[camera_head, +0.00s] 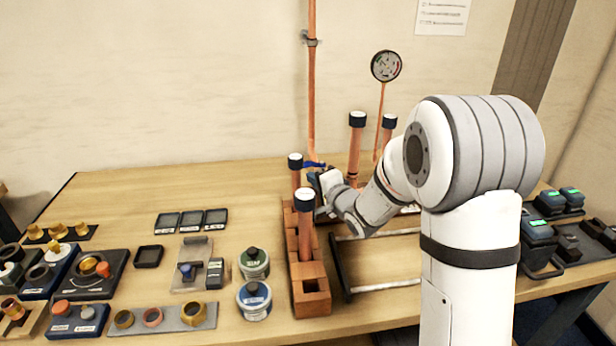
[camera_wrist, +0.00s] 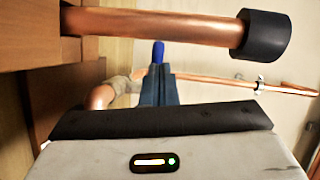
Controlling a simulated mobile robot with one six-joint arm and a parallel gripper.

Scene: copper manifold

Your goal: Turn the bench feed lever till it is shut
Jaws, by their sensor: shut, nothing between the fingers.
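The feed lever is a small blue handle (camera_head: 314,164) at the foot of the vertical copper feed pipe (camera_head: 312,95), near the back of the bench. In the wrist view a bright blue tip (camera_wrist: 158,50), which looks like the lever, shows just beyond the fingers. My gripper (camera_head: 318,177) is at the lever, just in front of it. In the wrist view my gripper (camera_wrist: 158,75) has its fingers together with nothing between them. I cannot tell whether they touch the lever. The valve body is mostly hidden.
Capped copper stubs (camera_head: 305,230) stand in a wooden rack (camera_head: 311,291) close to my gripper. One capped stub (camera_wrist: 180,27) crosses the top of the wrist view. A pressure gauge (camera_head: 386,66) is behind. Tins (camera_head: 254,300) and fittings lie left. The back left bench is clear.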

